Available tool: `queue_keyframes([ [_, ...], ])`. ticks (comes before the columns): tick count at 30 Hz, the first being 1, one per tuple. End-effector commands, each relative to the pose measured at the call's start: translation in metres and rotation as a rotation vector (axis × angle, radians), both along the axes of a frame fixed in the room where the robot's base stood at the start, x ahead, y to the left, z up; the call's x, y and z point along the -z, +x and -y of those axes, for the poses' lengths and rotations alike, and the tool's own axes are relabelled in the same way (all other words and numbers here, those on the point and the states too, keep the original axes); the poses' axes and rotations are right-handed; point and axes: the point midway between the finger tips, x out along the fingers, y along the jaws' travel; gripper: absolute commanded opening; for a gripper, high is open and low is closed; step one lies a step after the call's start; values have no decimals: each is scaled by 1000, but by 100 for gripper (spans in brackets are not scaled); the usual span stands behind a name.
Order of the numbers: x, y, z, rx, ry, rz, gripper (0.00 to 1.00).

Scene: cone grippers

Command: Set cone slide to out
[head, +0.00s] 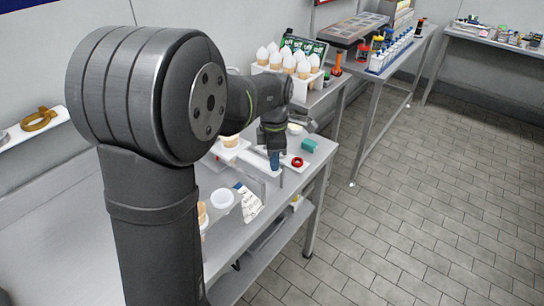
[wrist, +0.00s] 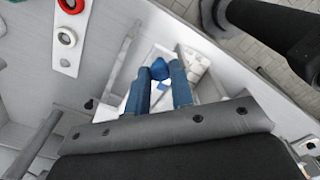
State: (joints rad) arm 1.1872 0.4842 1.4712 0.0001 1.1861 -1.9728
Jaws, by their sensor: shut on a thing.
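My gripper (wrist: 159,78) points down at the worktable with its two blue fingers close together. A small blue knob (wrist: 159,68) shows between the fingertips in the wrist view, and the fingers are shut on it. A white part (wrist: 197,68), seemingly the slide's housing, lies around and beyond the fingers. In the head view my gripper (head: 274,160) is low over the table at a white block (head: 256,160). The arm and fingers hide most of the slide there, so its in or out position cannot be told.
A red ring (head: 297,162) and a teal block (head: 309,146) lie right of my gripper. A white cup (head: 222,198) and a printed card (head: 247,203) are nearer on the table (head: 285,190). White-topped cones (head: 289,64) stand in a rack behind. The tiled floor (head: 420,200) is clear.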

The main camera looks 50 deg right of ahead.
Motion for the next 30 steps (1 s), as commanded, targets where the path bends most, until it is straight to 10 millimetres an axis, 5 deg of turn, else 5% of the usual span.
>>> queue_keyframes([
  [12, -1, -92, 1, 5, -1, 0, 0],
  [25, -1, -104, 0, 1, -1, -4, 0],
  [26, -1, -104, 0, 1, 0, -4, 25],
  [30, 0, -104, 0, 2, 0, -3, 43],
])
